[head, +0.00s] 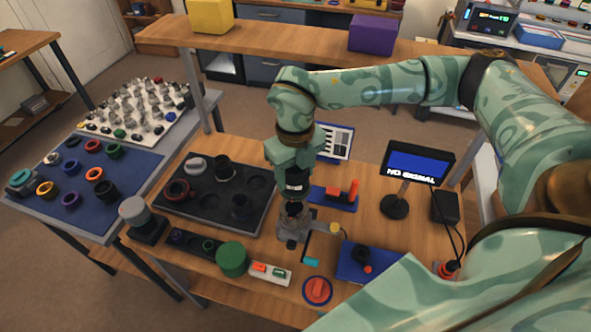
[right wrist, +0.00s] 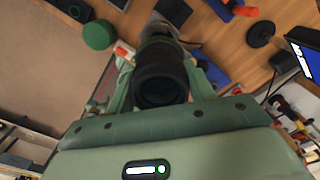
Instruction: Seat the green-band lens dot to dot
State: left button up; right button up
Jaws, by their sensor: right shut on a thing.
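My right gripper (head: 292,198) points down over the middle of the workbench. In the right wrist view it (right wrist: 162,78) is shut on a dark lens barrel (right wrist: 160,88), held between its pale green fingers. In the head view the barrel (head: 291,209) is mostly covered by the hand. It is right above a grey metal holder (head: 292,230); whether the two touch cannot be told. No green band or dot can be made out on the barrel. A camera-like dark body shows past it in the right wrist view (right wrist: 174,12). My left gripper is not in view.
A black tray (head: 180,212) with round wells and lens parts lies left of the hand. A green cylinder (head: 232,259), a white switch box (head: 270,273) and a red knob (head: 317,290) stand in front. A "NO SIGNAL" monitor (head: 417,163) and a blue block (head: 362,262) are right.

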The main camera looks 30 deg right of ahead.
jog(key=shift+w+f+m, duration=0.15)
jog(key=shift+f+m, duration=0.1)
jog(key=shift+m, duration=0.15)
notch_tip(320, 180, down, 5)
jog(key=b, duration=0.4)
jog(key=shift+r, duration=0.2)
jog(key=shift+f, duration=0.5)
jog(key=shift+a+r, duration=0.1)
dwell(0.4)
jog(key=shift+f, duration=0.9)
dwell(1.4)
jog(key=o, duration=1.3)
jog(key=shift+c, duration=0.2)
